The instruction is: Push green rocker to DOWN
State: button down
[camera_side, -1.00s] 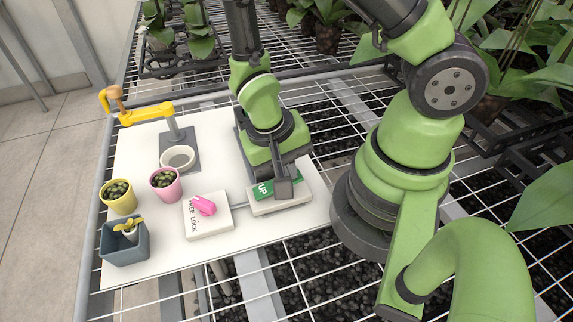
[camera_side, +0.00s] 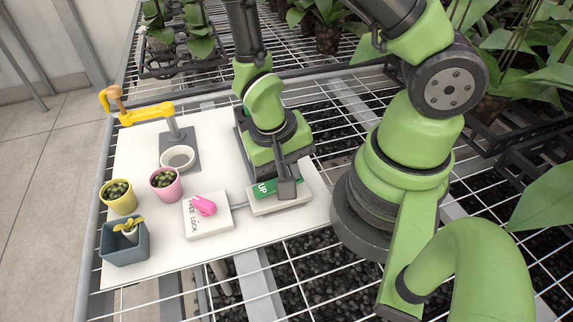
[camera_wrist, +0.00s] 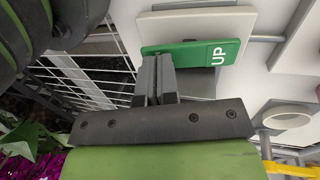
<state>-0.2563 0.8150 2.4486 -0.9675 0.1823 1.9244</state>
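The green rocker (camera_side: 265,188) sits on a pale switch plate (camera_side: 268,208) at the right front of the white board. Its end marked UP faces left in the side view and right in the wrist view (camera_wrist: 217,53). No DOWN marking is visible. My gripper (camera_side: 287,190) points down over the rocker's other end, away from UP. In the wrist view its two fingers (camera_wrist: 157,68) are together with nothing between them, and their tips overlap the rocker's edge. I cannot tell whether they touch it, nor which way the rocker is tilted.
Left of the switch is a plate with a pink knob (camera_side: 204,205) and partly covered lettering. Further left stand a pink pot (camera_side: 166,191), a yellow pot (camera_side: 128,203) and a grey-blue box (camera_side: 127,252). Behind are a white cup (camera_side: 178,164) and a yellow lever (camera_side: 150,113).

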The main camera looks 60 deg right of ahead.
jog(key=shift+s+d+f, duration=0.3)
jog(key=shift+s, duration=0.05)
jog(key=shift+w+r, duration=0.1)
jog(key=shift+r, duration=0.05)
dwell(0.3)
jog(key=shift+a+r, duration=0.15)
jog(key=shift+r, duration=0.35)
jog(key=shift+w+a+f, duration=0.1)
jog(key=shift+w+a, duration=0.4)
jog(key=shift+w, duration=0.25)
jog(key=w+a, duration=0.6)
jog(key=shift+w+a, duration=0.15)
jog(key=shift+a, duration=0.15)
jog(key=shift+w+a, duration=0.4)
jog(key=shift+a, duration=0.05)
